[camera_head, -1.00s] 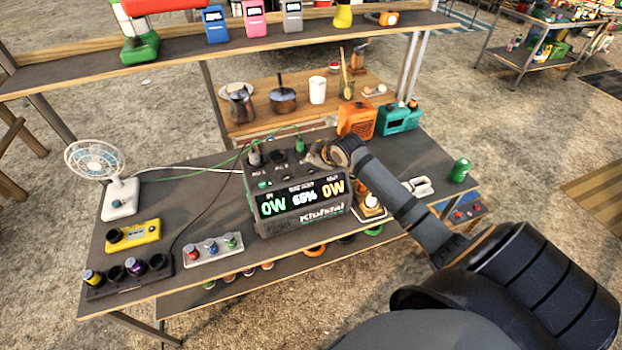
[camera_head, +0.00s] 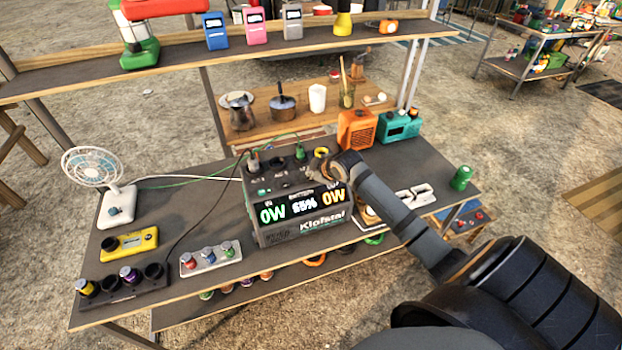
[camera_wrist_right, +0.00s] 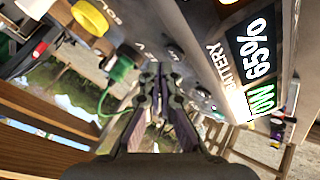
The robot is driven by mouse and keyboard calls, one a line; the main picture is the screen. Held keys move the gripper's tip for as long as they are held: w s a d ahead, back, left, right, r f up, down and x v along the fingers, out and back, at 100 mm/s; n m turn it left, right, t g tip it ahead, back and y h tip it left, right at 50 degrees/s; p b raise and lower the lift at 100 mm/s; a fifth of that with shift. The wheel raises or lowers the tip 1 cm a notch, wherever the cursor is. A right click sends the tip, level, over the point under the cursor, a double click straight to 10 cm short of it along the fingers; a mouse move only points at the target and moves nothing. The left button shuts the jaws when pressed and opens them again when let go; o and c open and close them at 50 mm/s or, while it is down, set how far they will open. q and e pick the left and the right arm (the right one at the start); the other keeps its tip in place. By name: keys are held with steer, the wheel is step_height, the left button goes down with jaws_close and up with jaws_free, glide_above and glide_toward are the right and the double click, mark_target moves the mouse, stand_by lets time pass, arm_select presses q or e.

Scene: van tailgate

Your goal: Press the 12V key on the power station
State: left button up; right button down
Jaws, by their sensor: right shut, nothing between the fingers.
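The power station (camera_head: 300,228) is a dark grey box on the table. Its front screen reads 0W, 65% and 0W, and it also shows tilted in the right wrist view (camera_wrist_right: 235,60). Its top carries a yellow ring socket (camera_head: 321,152), a green plug (camera_head: 301,152) and several small keys. My right gripper (camera_head: 312,172) is shut and empty, low over the right part of the top. In the right wrist view its closed fingers (camera_wrist_right: 160,70) point at the top panel beside the green plug (camera_wrist_right: 122,68). I cannot tell whether they touch a key. My left gripper is not in view.
A white fan (camera_head: 115,205) stands at the table's left. A yellow tester (camera_head: 128,243), a battery holder (camera_head: 122,285) and a white switch strip (camera_head: 211,258) lie in front. Orange (camera_head: 357,128) and teal (camera_head: 398,127) radios stand behind. A green can (camera_head: 461,177) is right.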

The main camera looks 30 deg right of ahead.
steer(key=shift+f, duration=0.15)
stand_by(0.5)
steer(key=shift+f, duration=0.3)
steer(key=shift+f, duration=0.15)
stand_by(0.4)
steer(key=shift+r+p, duration=0.6)
steer(key=shift+p, duration=0.1)
step_height(320, 180, up, 6)
steer(key=p, duration=0.6)
